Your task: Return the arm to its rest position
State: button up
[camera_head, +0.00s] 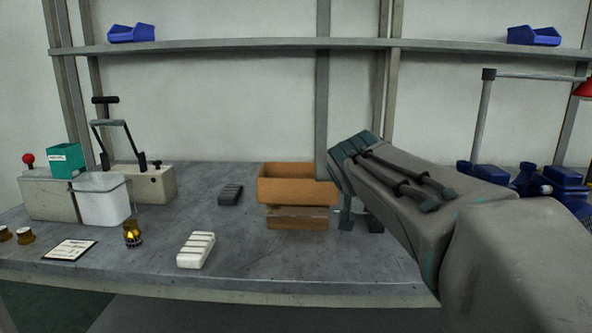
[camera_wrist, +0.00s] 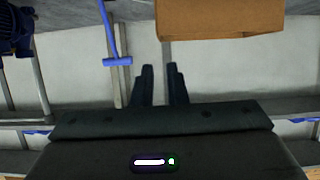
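My arm reaches in from the right in the head view. My gripper (camera_head: 360,220) hangs over the bench just right of the brown box, partly hidden by my own wrist. In the wrist view, the two dark fingers of my gripper (camera_wrist: 160,67) stand apart with nothing between them. The brown open box (camera_head: 297,191) sits on a lower brown block or box (camera_head: 297,222) on the bench. It also shows in the wrist view (camera_wrist: 220,18), at the top right, apart from the fingers.
The grey bench (camera_head: 330,265) carries a white ribbed block (camera_head: 196,250), a dark ribbed block (camera_head: 230,194), an amber-and-black part (camera_head: 132,234) and a white bin (camera_head: 103,205). A lever fixture (camera_head: 150,182) stands at left. Blue equipment (camera_head: 565,180) stands at right. A shelf (camera_head: 220,46) runs behind.

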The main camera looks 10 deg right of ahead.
jog(key=s+a+n+g+y+p, duration=0.1)
jog(key=s+a+g+p, duration=0.2)
jog(key=s+p, duration=0.4)
jog(key=s+a+n+g+y+p, duration=0.1)
jog(key=s+a+g+p, duration=0.2)
jog(key=s+p, duration=0.5)
jog(key=s+a+r+g+y+p, duration=0.1)
jog(key=s+g+p, duration=0.3)
jog(key=s+p, duration=0.4)
jog(key=a+p, duration=0.1)
jog(key=p, duration=0.3)
jog(key=shift+s+a+n+y, duration=0.2)
jog(key=shift+a+n+y, duration=0.2)
